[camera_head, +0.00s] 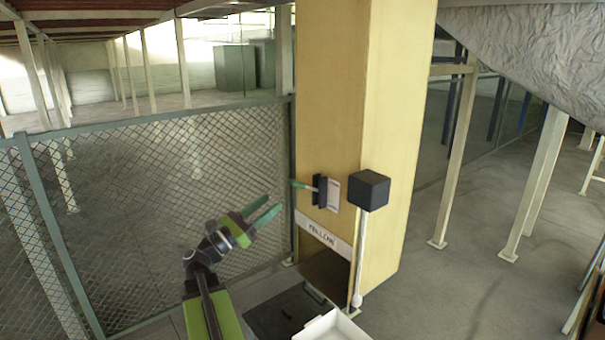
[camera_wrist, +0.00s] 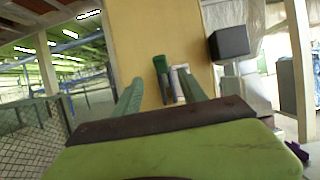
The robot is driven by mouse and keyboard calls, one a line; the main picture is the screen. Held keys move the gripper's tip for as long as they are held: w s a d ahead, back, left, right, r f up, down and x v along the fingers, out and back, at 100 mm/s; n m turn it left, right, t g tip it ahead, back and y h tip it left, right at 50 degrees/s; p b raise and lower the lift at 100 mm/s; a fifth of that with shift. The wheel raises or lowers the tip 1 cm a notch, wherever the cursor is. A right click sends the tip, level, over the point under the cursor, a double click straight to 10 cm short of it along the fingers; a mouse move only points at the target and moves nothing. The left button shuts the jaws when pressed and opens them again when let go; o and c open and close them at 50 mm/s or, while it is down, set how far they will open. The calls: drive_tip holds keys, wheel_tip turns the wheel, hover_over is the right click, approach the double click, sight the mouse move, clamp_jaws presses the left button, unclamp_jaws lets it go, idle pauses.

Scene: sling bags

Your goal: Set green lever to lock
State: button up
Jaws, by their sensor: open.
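The green lever (camera_head: 301,185) sticks out to the left from a black bracket (camera_head: 321,191) on the face of a yellow pillar (camera_head: 335,120). It lies about level in the head view. In the wrist view a green upright shape (camera_wrist: 160,66), probably the lever seen nearly end-on, stands in front of the pillar. My gripper (camera_head: 272,208) has its green fingers apart and empty. It is below and left of the lever and does not touch it. In the wrist view the fingers (camera_wrist: 160,84) point toward the pillar. No lock marking can be read.
A black cube (camera_head: 369,189) on a white rod stands right of the bracket. A lettered plate (camera_head: 323,239) is lower on the pillar. A mesh fence (camera_head: 150,205) runs left. A dark panel (camera_head: 288,310) and white tray (camera_head: 330,329) sit below. Space between gripper and lever looks clear.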

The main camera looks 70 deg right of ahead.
sight(306, 187)
drive_tip(key=p+x, duration=0.4)
drive_tip(key=x, duration=1)
drive_tip(key=shift+d+p, duration=0.1)
drive_tip(key=shift+p, duration=0.3)
drive_tip(key=shift+f, duration=0.1)
drive_tip(key=shift+c, duration=0.4)
drive_tip(key=shift+t, duration=0.3)
clamp_jaws()
